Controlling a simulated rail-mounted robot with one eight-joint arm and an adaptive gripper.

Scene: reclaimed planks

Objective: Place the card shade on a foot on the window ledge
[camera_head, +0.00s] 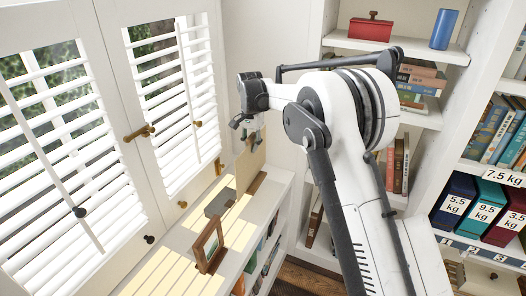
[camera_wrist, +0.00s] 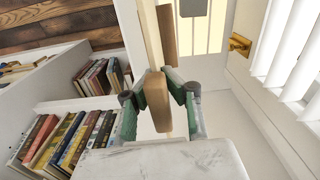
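The card shade is a thin beige upright panel (camera_head: 251,161) with a brown foot (camera_head: 257,183). It stands at the far end of the white window ledge (camera_head: 188,232), close to the corner wall, and its foot seems to be on the ledge. My gripper (camera_head: 248,130) is over the panel's top. In the wrist view the green fingers of my gripper (camera_wrist: 158,84) lie on both sides of a tan wooden grip (camera_wrist: 157,104). Whether they press on it is unclear. The panel's edge (camera_wrist: 152,38) and the brown foot (camera_wrist: 167,34) show beyond.
A wooden picture frame (camera_head: 208,246) stands on the near part of the ledge, and a flat grey-brown object (camera_head: 219,202) lies between it and the shade. Shuttered windows (camera_head: 172,100) with brass handles border the left. Bookshelves (camera_head: 421,117) fill the right.

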